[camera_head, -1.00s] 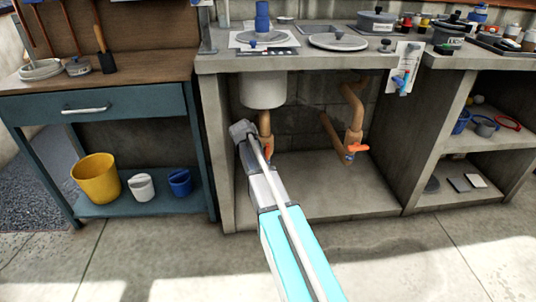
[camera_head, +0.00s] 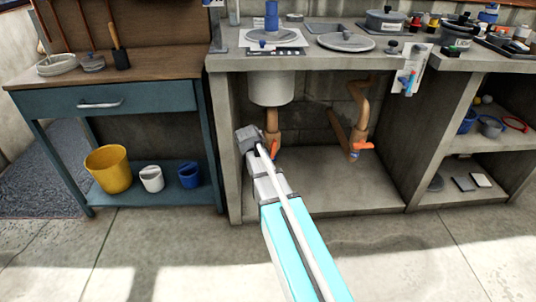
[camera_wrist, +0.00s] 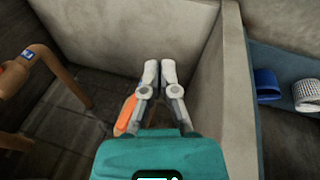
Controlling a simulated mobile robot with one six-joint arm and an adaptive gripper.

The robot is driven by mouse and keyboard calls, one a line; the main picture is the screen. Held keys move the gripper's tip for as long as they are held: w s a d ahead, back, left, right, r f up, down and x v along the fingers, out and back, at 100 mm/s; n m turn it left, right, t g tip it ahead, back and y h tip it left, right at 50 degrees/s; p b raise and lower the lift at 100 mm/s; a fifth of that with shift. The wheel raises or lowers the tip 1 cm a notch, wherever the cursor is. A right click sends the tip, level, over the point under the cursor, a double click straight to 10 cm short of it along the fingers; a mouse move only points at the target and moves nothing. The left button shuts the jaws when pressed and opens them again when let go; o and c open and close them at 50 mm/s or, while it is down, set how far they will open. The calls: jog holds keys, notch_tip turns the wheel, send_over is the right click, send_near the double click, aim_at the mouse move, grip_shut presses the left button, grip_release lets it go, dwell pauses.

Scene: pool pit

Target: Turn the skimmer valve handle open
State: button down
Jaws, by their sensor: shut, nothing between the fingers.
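Two copper pipes with valves stand in the open bay under the counter. The right pipe (camera_head: 362,105) has an orange handle (camera_head: 363,146) that sticks out to the right. The left pipe (camera_head: 271,122) comes down from the white basin, and my arm hides much of its valve. In the wrist view my gripper (camera_wrist: 160,64) is shut and empty. An orange handle (camera_wrist: 126,115) lies just left of its fingers, partly hidden by them; I cannot tell if they touch. The other pipe (camera_wrist: 60,75), with a blue tag, is at the left. I cannot tell which valve is the skimmer's.
The bay's concrete side wall (camera_wrist: 208,95) stands close right of my fingers in the wrist view. A blue bench (camera_head: 150,100) with yellow, white and blue buckets stands left. Shelves (camera_head: 470,190) stand right. The floor in front is clear.

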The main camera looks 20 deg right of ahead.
jog(key=s+a+r+n+y+p, duration=0.1)
jog(key=s+a+r+p, duration=0.1)
jog(key=s+a, duration=0.3)
jog(key=s+a+r+n+g+y+p, duration=0.1)
jog(key=s+a, duration=0.3)
jog(key=s, duration=0.7)
jog(key=shift+s+a+r+y+p, duration=0.35)
jog(key=shift+s+r+y+p, duration=0.1)
jog(key=shift+y, duration=0.25)
jog(key=c, duration=1.3)
grip_release()
jog(key=shift+c, duration=0.2)
